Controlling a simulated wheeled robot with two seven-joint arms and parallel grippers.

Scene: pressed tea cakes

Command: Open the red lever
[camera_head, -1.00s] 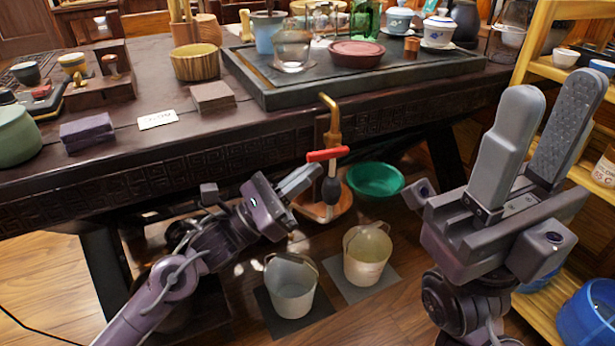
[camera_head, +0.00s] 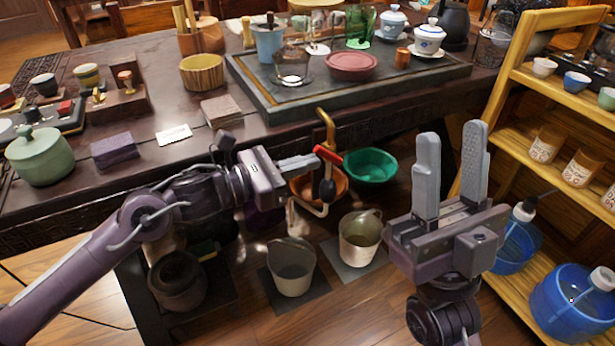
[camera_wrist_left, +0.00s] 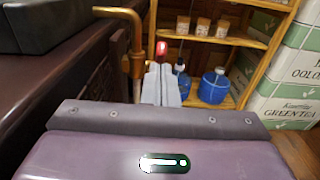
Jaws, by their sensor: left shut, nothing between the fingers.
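The red lever (camera_head: 329,155) sits on the brass tap pipe (camera_head: 326,125) at the table's front edge and slopes down to the right in the head view. It also shows in the left wrist view (camera_wrist_left: 161,48), just beyond the fingertips. My left gripper (camera_head: 316,161) is shut and empty, its tips at the lever's left end. I cannot tell whether they touch it. The left wrist view shows the closed fingers (camera_wrist_left: 161,80) to the right of the brass pipe (camera_wrist_left: 132,45). My right gripper (camera_head: 450,128) is open and empty, pointing up at the right.
A green basin (camera_head: 370,166) and a copper bowl (camera_head: 303,187) are near the tap. Two buckets (camera_head: 291,268) (camera_head: 360,240) stand on dark mats below. A wooden shelf (camera_head: 530,80) with cups and blue jugs stands at the right. The tea table (camera_head: 150,170) lies behind my left arm.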

